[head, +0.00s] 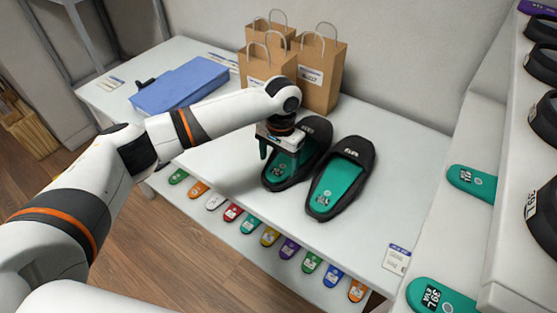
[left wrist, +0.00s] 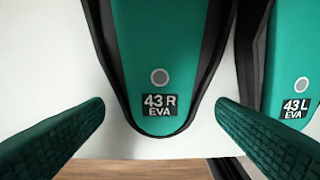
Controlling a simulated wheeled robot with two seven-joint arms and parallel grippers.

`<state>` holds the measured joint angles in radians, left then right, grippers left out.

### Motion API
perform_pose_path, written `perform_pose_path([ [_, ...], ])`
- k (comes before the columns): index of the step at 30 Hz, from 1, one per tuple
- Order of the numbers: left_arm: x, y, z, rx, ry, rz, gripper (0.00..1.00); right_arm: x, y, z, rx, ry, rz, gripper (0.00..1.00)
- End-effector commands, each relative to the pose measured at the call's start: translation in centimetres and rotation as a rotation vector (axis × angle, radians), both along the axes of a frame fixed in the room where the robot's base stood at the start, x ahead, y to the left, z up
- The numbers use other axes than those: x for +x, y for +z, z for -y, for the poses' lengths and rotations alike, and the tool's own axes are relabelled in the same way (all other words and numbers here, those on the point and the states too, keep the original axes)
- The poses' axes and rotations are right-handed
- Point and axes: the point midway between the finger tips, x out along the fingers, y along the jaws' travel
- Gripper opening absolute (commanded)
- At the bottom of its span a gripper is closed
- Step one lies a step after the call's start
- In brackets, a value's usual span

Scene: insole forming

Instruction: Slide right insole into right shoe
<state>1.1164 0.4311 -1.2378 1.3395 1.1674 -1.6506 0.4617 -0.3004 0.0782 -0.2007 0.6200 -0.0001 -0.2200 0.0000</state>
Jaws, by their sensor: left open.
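The right shoe (head: 317,129), a black slide, lies on the white table. Its teal insole (left wrist: 160,40), marked 43 R EVA, lies within the shoe's black rim (left wrist: 214,60) in the left wrist view, with its heel end towards the table edge. My left gripper (head: 278,155) is over the heel of this shoe and partly hides it in the head view. Its dark green fingers are open, apart on either side of the heel, with nothing between them gripped. Whether the insole's toe is fully seated is hidden.
The left shoe (head: 366,148) with its teal 43 L insole (left wrist: 290,60) lies close on the right. Paper bags (head: 322,75) and a blue box (head: 182,84) stand behind. Colored insoles (head: 233,212) line a lower shelf. A shelf with teal insoles (head: 471,182) is at right.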

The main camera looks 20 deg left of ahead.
Motion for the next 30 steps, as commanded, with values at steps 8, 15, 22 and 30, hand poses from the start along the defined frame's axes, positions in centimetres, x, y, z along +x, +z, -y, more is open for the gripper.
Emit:
perform_pose_path([
  [8, 0.4, 5.7, 0.1, -0.002, 0.000, 0.005, 0.80, 0.0, -0.2, 0.0, 0.000, 0.000, 0.000, 0.80],
  [15, 0.6, 9.8, 0.2, -0.001, 0.000, 0.002, 0.80, 0.0, -0.4, 0.1, -0.001, 0.000, 0.000, 0.80],
  [22, 0.6, 11.1, 0.2, 0.001, 0.000, 0.001, 0.80, 0.0, -0.4, 0.2, -0.002, 0.000, 0.000, 0.80],
  [30, 0.6, 11.2, 0.2, 0.000, 0.000, 0.000, 0.80, 0.0, -0.4, 0.2, -0.003, 0.000, 0.001, 0.80],
])
